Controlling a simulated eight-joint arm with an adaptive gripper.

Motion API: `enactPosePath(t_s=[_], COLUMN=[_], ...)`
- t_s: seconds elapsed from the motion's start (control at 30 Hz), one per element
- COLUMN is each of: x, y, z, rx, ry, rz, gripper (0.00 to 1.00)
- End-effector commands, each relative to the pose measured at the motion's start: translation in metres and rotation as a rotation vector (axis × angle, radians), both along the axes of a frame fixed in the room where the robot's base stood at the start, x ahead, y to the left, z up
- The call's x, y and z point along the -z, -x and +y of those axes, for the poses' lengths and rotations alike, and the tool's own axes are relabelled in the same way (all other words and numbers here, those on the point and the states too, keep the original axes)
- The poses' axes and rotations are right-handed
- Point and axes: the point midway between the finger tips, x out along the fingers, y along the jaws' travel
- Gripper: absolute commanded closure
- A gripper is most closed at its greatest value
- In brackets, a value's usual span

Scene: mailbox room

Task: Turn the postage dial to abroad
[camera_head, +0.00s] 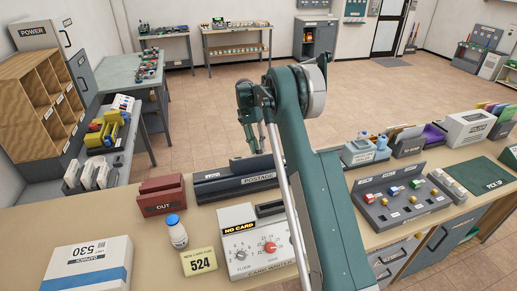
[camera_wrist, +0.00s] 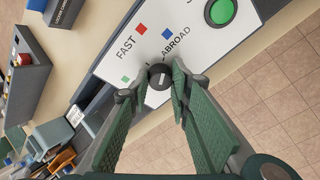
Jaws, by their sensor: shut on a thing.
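The postage dial is a small dark round knob (camera_wrist: 159,76) on a white panel (camera_wrist: 113,63) in the wrist view. The panel carries the words FAST and ABROAD, with a red square by FAST and a blue square by ABROAD. A green square lies left of the knob. I cannot tell which mark the knob points to. My gripper (camera_wrist: 152,84) is shut on the knob, one finger on each side. In the head view my gripper (camera_head: 257,144) is low over the dark POSTAGE unit (camera_head: 217,188); the dial is hidden there.
A large green button (camera_wrist: 222,11) sits on the panel near the knob. On the bench, a red OUT box (camera_head: 161,195), a white bottle (camera_head: 177,232) and a box with dials (camera_head: 256,245) stand close by. A panel with coloured switches (camera_head: 403,201) is to the right.

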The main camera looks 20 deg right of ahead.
Motion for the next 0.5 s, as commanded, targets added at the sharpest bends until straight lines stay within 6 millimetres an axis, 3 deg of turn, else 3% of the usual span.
enactPosePath(t_s=[0.27,0.3,0.4,0.5], x=[0.0000,0.0000,0.0000,0.0000], y=[0.0001,0.0001,0.0001,0.0001], z=[0.0001,0.0001,0.0001,0.0001], rx=[0.000,0.000,0.000,0.000], ry=[0.000,0.000,0.000,0.000], rz=[0.000,0.000,0.000,0.000], gripper=[0.92,0.78,0.65,0.64])
